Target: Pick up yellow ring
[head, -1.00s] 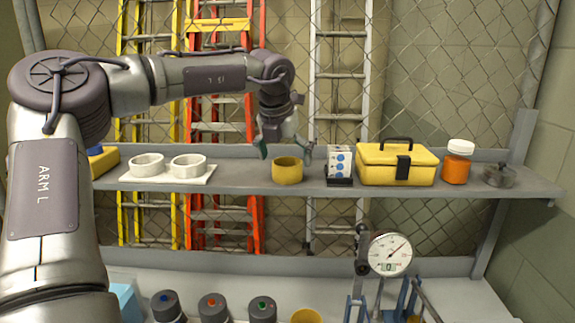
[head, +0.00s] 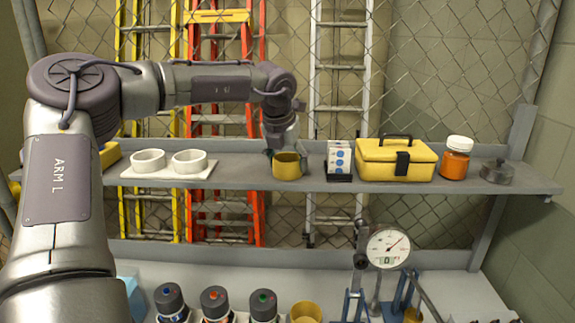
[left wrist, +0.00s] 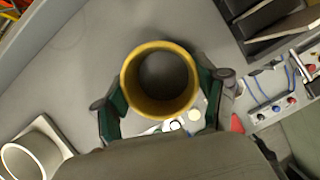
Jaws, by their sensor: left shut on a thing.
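The yellow ring (head: 288,167) is on the grey shelf in the head view, between the white ring holder and the small blue-dotted box. My left gripper (head: 287,155) has come down over it from above. In the left wrist view the ring (left wrist: 160,100) is a round yellow band seen from above, with a finger of the left gripper (left wrist: 160,95) at each side. The gripper is shut on the ring. Whether the ring still touches the shelf is hard to tell. My right gripper is not in view.
The grey shelf (head: 240,185) also holds two white rings on a white plate (head: 168,176), the box (head: 340,158), a yellow toolbox (head: 396,162), and an orange jar (head: 456,160). A dial gauge (head: 388,247) stands below. A wire fence is behind.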

